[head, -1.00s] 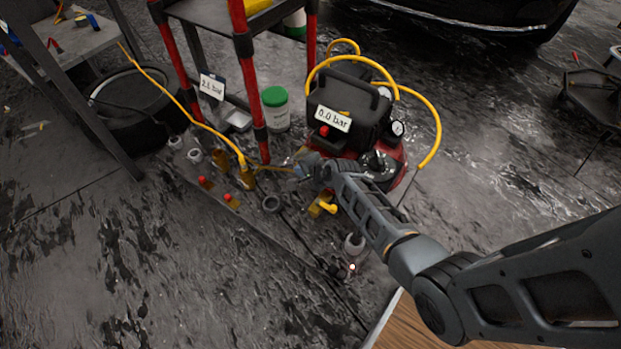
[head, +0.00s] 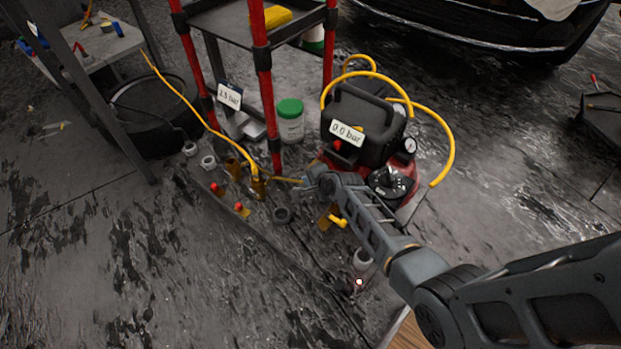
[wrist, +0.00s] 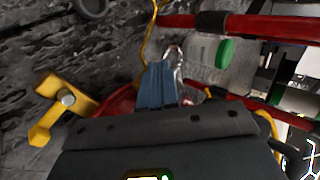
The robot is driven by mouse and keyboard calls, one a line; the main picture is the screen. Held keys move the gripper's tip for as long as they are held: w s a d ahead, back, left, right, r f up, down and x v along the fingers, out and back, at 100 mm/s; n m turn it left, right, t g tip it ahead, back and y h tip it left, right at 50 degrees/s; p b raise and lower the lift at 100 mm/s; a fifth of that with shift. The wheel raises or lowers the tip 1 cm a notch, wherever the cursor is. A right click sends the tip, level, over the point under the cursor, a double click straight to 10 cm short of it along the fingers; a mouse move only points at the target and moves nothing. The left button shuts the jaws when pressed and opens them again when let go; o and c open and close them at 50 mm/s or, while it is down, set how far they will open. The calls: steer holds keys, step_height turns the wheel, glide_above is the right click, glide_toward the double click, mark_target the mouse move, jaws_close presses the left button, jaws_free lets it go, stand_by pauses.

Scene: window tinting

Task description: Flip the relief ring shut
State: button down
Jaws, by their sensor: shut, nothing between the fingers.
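My gripper (head: 306,182) is at the left side of the red and black compressor (head: 362,122), low near the floor. In the wrist view its blue-grey fingers (wrist: 157,84) are together and hold nothing. A thin shiny loop (wrist: 174,52), which may be the relief ring, shows just beyond the fingertips. I cannot tell whether the fingers touch it or whether it is flipped open or shut. In the head view my gripper and wrist hide that spot.
A yellow lever valve (wrist: 62,100) is left of the fingers in the wrist view. A green-lidded tub (head: 290,121) and the red-legged cart (head: 265,75) stand close behind. Yellow hoses (head: 445,130) loop around the compressor. Open floor lies at front left (head: 120,270).

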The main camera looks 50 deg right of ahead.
mark_target(297, 175)
steer(key=shift+w+a+r+m+p, duration=0.1)
steer(key=shift+w+m+p, duration=0.1)
steer(key=shift+m+p, duration=0.15)
steer(key=shift+w+a+h+p, duration=0.2)
steer(key=shift+w+h+p, duration=0.2)
steer(key=shift+w+p, duration=1)
steer(key=shift+w+d+b, duration=0.15)
steer(key=shift+w+b, duration=0.2)
steer(key=shift+w, duration=0.35)
steer(key=shift+w+d+b, duration=0.15)
steer(key=shift+w+b, duration=0.15)
steer(key=shift+w, duration=0.35)
steer(key=shift+w+d+b, duration=0.4)
steer(key=shift+w, duration=0.2)
steer(key=shift+w+d+b, duration=0.35)
steer(key=shift+w, duration=0.2)
steer(key=shift+s+d, duration=0.1)
steer(key=shift+s, duration=0.05)
steer(key=shift+s+d, duration=0.25)
steer(key=shift+s, duration=0.3)
